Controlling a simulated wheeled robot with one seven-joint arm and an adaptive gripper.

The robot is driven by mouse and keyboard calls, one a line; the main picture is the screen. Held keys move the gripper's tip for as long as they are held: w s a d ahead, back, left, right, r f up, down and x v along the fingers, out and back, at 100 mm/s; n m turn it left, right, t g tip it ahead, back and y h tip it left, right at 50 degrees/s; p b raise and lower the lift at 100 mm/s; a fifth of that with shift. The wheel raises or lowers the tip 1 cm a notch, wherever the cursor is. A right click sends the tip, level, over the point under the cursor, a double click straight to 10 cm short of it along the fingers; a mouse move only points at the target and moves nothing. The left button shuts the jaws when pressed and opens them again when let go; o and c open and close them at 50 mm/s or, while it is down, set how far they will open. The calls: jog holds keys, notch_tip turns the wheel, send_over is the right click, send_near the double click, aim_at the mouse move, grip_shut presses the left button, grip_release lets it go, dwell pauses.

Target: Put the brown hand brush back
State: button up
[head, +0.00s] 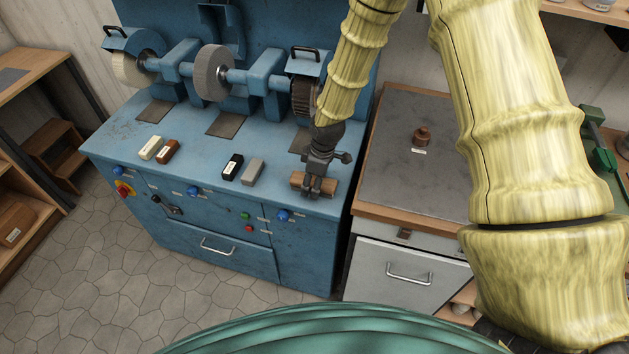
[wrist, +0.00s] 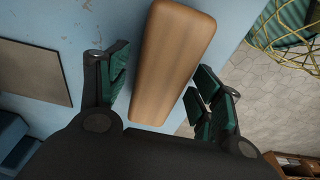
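The brown hand brush (head: 299,180) is a wooden block at the front right corner of the blue machine bench (head: 205,250). In the wrist view the brush (wrist: 175,50) shows a smooth, plain wooden back; no bristles are visible. My gripper (head: 315,190) is over the brush, pointing down. In the wrist view my gripper (wrist: 160,88) has one dark green-padded finger on each side of the brush, with a visible gap on both sides. The underside of the brush is hidden.
Several small bars (head: 232,167) lie on the bench top, below grinding wheels (head: 212,73). A grey-topped cabinet (head: 390,180) to the right bears a small brown knobbed object (head: 421,135) by a white label. A wooden shelf (head: 30,235) at left holds a brown item. Stone floor lies in front.

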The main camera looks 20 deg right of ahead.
jog(key=shift+r, duration=0.15)
notch_tip(320, 180, up, 12)
jog(key=s+d+b, duration=0.1)
jog(key=b, duration=0.3)
jog(key=shift+d, duration=0.25)
dwell(0.3)
